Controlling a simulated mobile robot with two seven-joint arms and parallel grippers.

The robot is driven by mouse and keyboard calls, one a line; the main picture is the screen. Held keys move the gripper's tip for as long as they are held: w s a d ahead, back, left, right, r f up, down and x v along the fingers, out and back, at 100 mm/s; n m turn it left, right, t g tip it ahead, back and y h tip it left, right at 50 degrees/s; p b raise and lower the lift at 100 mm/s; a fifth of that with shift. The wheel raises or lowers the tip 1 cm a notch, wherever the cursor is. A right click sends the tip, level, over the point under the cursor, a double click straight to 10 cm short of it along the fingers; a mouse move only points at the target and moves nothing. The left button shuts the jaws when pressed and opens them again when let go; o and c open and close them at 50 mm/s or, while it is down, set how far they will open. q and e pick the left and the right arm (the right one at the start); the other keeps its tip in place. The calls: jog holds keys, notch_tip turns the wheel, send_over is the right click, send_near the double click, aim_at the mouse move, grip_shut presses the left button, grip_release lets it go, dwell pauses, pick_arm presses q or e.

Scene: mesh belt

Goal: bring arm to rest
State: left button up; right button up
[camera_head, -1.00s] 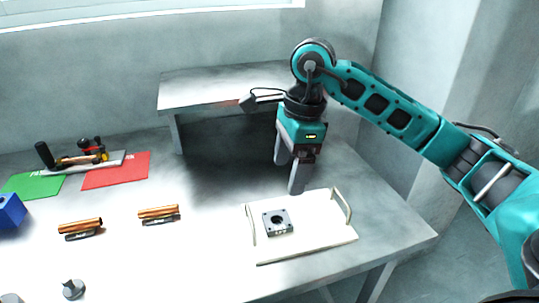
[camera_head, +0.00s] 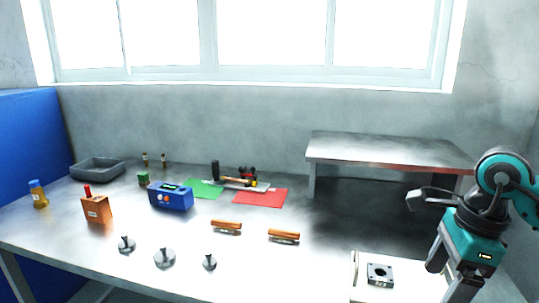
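My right gripper (camera_head: 452,275) hangs at the right edge of the picture, pointing down over the white tray (camera_head: 356,288). Its two fingers are apart with nothing between them. A dark square block with a round hole (camera_head: 380,274) lies on the tray, to the left of the fingers and apart from them. The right arm comes in from the right edge, and most of it is out of the picture. My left arm and gripper are not in view.
A raised metal shelf (camera_head: 385,150) stands behind the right gripper. Two copper-coloured rolls (camera_head: 227,226) (camera_head: 284,235), a red mat (camera_head: 260,198), a green mat (camera_head: 203,189), a blue box (camera_head: 171,197) and several grey weights (camera_head: 164,257) lie to the left.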

jog(key=s+a+r+y, duration=0.1)
jog(key=s+a+y, duration=0.1)
jog(key=a+y, duration=1.2)
jog(key=a+r+m+t+y, duration=0.4)
jog(key=a+r+m+t, duration=0.2)
jog(key=a+r+m, duration=0.35)
jog(key=w+d+m+t+h, duration=0.4)
jog(key=d+m+t+h, duration=0.25)
jog(key=m+t, duration=0.75)
jog(key=d+f+m+g+h, duration=0.4)
jog(key=d+f+m+h, duration=0.8)
jog(key=m, duration=0.7)
jog(key=s+a+f+m+g+h, duration=0.15)
jog(key=s+f+m+g, duration=0.45)
jog(key=s+f+g, duration=1)
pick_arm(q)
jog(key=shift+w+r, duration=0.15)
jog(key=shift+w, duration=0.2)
pick_arm(e)
jog(key=w+a+f+t+y, duration=0.1)
jog(key=f+t, duration=0.4)
jog(key=w+a+f+t+y, duration=0.1)
jog(key=w+a+f+t, duration=0.1)
jog(key=f+t, duration=0.3)
jog(key=shift+w+a+f, duration=0.15)
jog(key=shift+a+f, duration=0.15)
jog(key=shift+f, duration=0.45)
